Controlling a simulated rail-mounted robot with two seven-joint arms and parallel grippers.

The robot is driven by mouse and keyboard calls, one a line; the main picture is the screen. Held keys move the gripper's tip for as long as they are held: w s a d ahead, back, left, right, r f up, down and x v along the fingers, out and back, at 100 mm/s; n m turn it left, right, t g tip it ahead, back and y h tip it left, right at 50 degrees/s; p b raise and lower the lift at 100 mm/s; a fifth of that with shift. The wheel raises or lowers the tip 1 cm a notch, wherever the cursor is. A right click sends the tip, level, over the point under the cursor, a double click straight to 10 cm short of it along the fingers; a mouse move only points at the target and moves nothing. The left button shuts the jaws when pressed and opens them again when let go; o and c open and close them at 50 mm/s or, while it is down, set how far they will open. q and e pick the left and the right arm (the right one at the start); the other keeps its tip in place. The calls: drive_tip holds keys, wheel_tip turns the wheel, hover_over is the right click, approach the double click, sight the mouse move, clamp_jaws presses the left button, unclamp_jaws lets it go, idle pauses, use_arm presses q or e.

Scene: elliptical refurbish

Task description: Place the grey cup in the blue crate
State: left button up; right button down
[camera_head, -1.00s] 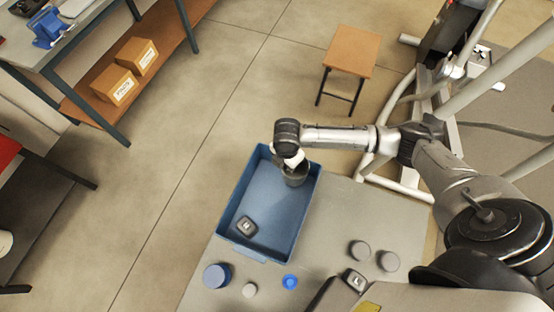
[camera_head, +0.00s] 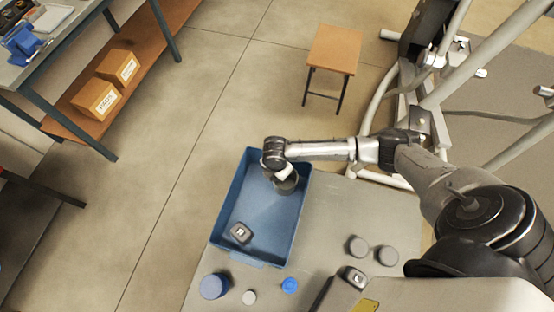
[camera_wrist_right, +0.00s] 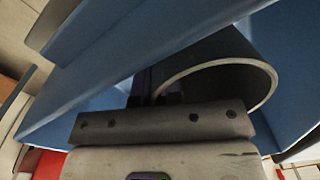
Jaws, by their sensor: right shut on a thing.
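The grey cup (camera_head: 288,185) is held inside the outline of the blue crate (camera_head: 218,226), near the crate's far right corner. My right gripper (camera_head: 281,172) is shut on it, reaching in from the right with the wrist pointing down. In the right wrist view the cup (camera_wrist_right: 228,52) lies tilted across the picture with its round rim toward the camera, and the crate's blue wall (camera_wrist_right: 100,75) runs beside it. I cannot tell whether the cup touches the crate floor. My left gripper is not in view.
A small dark labelled object (camera_head: 240,232) lies in the crate's near left part. Two grey round pieces (camera_head: 358,246), a blue cylinder (camera_head: 214,286), a pale disc (camera_head: 249,297) and a small blue round piece (camera_head: 289,286) stand on the grey tabletop (camera_head: 325,220). A stool (camera_head: 334,50) stands beyond.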

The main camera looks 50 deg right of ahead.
drive_tip(key=shift+f, duration=0.15)
drive_tip(key=c, duration=1.3)
unclamp_jaws()
drive_tip(key=shift+o, duration=0.2)
drive_tip(key=shift+r+p, duration=1)
drive_tip(key=shift+r, duration=5.15)
drive_tip(key=s+a+f+m+t+y, duration=0.1)
drive_tip(key=s+a+m+t+y, duration=0.15)
drive_tip(key=s+a+m, duration=0.55)
drive_tip(key=s+d+r+m+t+h, duration=0.1)
drive_tip(key=s+d+m+h, duration=0.1)
drive_tip(key=s+m, duration=0.7)
drive_tip(key=shift+s+d+r, duration=0.25)
drive_tip(key=shift+s+d, duration=0.2)
drive_tip(key=shift+s, duration=0.8)
